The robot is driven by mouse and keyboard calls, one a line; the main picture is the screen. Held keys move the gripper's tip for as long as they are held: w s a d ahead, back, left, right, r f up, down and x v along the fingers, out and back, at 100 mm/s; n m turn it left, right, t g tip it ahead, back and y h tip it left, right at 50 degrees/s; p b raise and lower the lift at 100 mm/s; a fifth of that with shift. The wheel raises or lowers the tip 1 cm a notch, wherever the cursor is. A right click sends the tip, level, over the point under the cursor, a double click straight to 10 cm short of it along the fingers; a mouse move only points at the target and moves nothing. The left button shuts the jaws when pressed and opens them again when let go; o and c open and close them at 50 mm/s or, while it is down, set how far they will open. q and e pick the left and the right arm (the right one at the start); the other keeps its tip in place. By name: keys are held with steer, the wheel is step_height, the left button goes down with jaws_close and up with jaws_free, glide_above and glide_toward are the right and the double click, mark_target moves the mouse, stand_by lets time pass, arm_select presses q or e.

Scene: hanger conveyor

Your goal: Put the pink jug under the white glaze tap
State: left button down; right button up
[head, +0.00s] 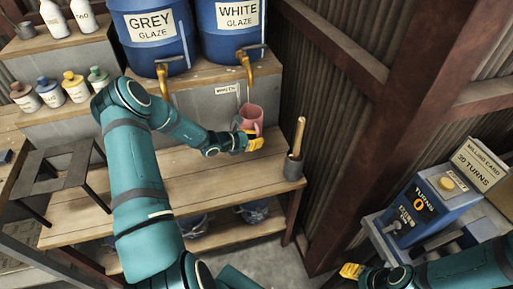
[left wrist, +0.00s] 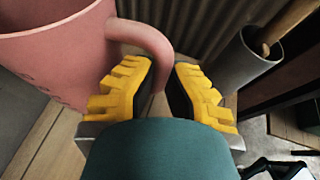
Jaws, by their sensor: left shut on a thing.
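The pink jug (head: 250,116) is upright in the head view, just below the spout of the white glaze tap (head: 246,70) in the picture. I cannot tell whether it rests on the bench or is slightly above it. My left gripper (head: 252,140) is at the jug's near side. In the left wrist view the jug (left wrist: 60,50) fills the upper left, and my yellow left fingers (left wrist: 166,92) are shut on its handle. The tap comes from the blue white glaze barrel (head: 214,42). My right gripper (head: 351,271) shows only partly at the lower right.
A grey pot (head: 293,168) with a wooden-handled tool stands right of the jug, near the bench (head: 215,175) edge. The grey glaze tap (head: 163,82) is to the left. Small bottles (head: 74,86) stand further left. A blue turns counter machine (head: 425,205) is at right.

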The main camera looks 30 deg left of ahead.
arm_select(q)
steer(key=shift+w+f+b, duration=0.1)
steer(key=shift+f+b, duration=0.25)
steer(key=shift+f, duration=2.2)
steer(key=shift+f, duration=0.1)
steer(key=c, duration=1.1)
jaws_free()
steer(key=shift+c, duration=0.2)
